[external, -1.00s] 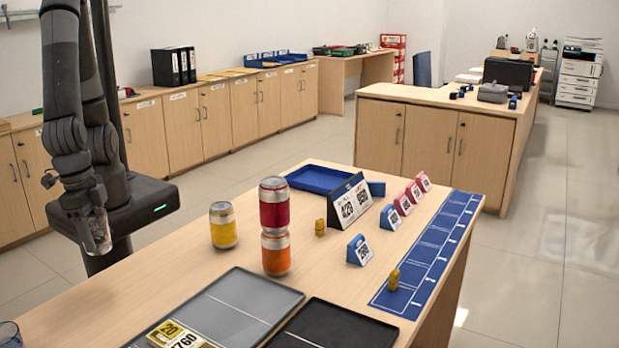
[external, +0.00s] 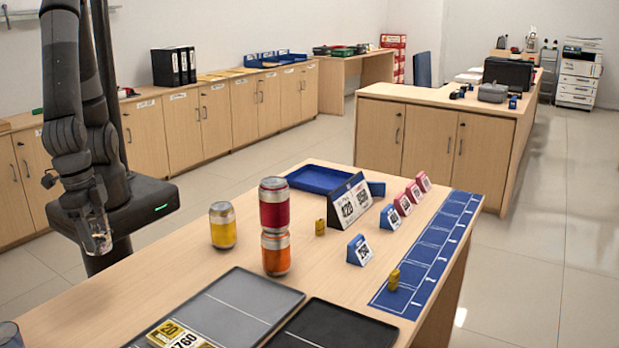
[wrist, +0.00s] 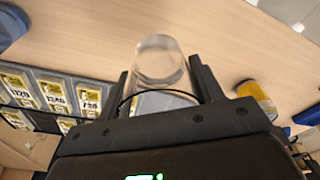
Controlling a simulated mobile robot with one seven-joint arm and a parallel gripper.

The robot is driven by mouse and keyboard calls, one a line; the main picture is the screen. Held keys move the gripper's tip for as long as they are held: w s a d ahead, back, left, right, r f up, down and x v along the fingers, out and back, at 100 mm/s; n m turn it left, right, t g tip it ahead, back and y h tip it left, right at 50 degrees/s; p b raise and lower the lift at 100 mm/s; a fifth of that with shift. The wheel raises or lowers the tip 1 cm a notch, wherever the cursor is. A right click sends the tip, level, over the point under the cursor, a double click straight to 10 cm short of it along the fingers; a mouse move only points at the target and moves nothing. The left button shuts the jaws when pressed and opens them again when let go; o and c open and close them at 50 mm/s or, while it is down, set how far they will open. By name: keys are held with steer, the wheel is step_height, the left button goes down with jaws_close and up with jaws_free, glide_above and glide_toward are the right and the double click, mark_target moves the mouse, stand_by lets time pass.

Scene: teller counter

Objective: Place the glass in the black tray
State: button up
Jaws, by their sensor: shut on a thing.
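A clear glass (wrist: 158,62) stands between the two fingers of my gripper (wrist: 161,80) in the wrist view, and the fingers are shut on it. In the external view my gripper (external: 92,222) hangs at the left, beside the counter's left edge, with the glass (external: 101,243) at its lower end. The black tray (external: 335,322) lies flat at the front of the counter, cut off by the bottom edge of the picture. It is well to the right of my gripper, and its visible part is empty.
A grey tray (external: 251,294) with yellow-and-white number cards (external: 178,334) lies left of the black tray. A yellow can (external: 223,226) and a red can (external: 273,204) stacked on an orange can (external: 276,254) stand behind. A bluish cup (external: 9,335) is at the bottom left corner.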

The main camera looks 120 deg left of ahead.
steer(key=w+r, duration=0.1)
steer(key=w, duration=2.9)
steer(key=shift+m, duration=0.4)
steer(key=w+a+f, duration=0.2)
steer(key=w+a, duration=0.2)
steer(key=w+a+f, duration=0.2)
steer(key=w+a, duration=0.2)
steer(key=w, duration=0.1)
steer(key=w+a+f, duration=0.2)
steer(key=w+a, duration=0.2)
steer(key=a, duration=0.1)
steer(key=shift+w+f, duration=0.3)
steer(key=shift+f, duration=0.1)
steer(key=shift+w+a+f, duration=0.25)
steer(key=shift+a+f, duration=0.05)
steer(key=shift+f, duration=1.95)
steer(key=shift+f, duration=0.1)
steer(key=o, duration=1.1)
